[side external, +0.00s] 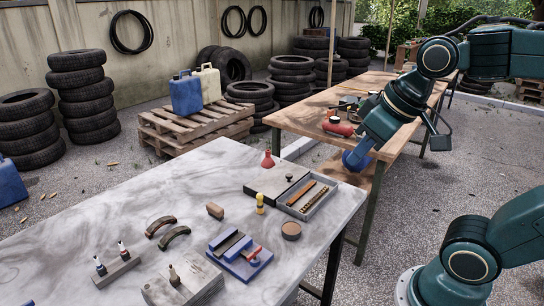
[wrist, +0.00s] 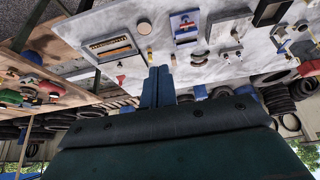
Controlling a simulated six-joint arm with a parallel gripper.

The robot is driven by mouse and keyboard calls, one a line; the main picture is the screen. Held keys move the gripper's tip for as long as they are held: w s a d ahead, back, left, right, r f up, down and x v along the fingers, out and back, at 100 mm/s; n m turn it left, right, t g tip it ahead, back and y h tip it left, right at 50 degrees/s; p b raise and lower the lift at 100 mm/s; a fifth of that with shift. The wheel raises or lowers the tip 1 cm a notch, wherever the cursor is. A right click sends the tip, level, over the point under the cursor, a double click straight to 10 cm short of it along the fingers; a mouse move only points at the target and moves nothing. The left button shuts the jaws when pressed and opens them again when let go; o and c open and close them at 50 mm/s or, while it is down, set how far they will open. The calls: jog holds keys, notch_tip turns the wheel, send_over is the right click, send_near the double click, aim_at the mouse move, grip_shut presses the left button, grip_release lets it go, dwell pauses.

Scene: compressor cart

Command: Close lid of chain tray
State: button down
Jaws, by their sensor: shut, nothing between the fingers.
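The chain tray (side external: 309,211) is a shallow grey box at the right end of the grey table. It is open at the top and shows a chain and an orange-brown bar inside. Its grey lid (side external: 262,183), with a black knob (side external: 289,178), lies off the opening on the tray's far-left side. How the lid is joined to the tray cannot be told. The tray also shows at upper left in the wrist view (wrist: 111,38). My gripper (side external: 352,166) is shut and empty, in the air to the right of the tray, apart from it; its blue fingers show in the wrist view (wrist: 158,72).
A red funnel (side external: 268,161) stands by the lid's far edge. A yellow bottle (side external: 260,204) and a brown disc (side external: 291,230) stand near the tray. A blue vise (side external: 240,256) is farther left. A wooden table (side external: 300,118) stands behind, with a red tool (side external: 338,127).

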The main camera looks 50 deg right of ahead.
jog(key=w+d+r, duration=0.1)
jog(key=w+d, duration=0.3)
jog(key=w, duration=0.8)
jog(key=m+g, duration=0.1)
jog(key=m, duration=0.1)
send_over(282, 177)
jog(key=s, duration=0.1)
notch_tip(282, 177, down, 18)
jog(key=shift+s+a, duration=0.15)
jog(key=shift+a, duration=0.05)
jog(key=shift+f, duration=0.2)
jog(key=x, duration=1)
jog(key=shift+s+d, duration=0.15)
jog(key=shift+s, duration=0.05)
jog(key=shift+s+a+f, duration=0.15)
jog(key=shift+s, duration=0.85)
jog(key=shift+s+a+f, duration=0.1)
jog(key=shift+s+a, duration=0.05)
jog(key=shift+s, duration=0.8)
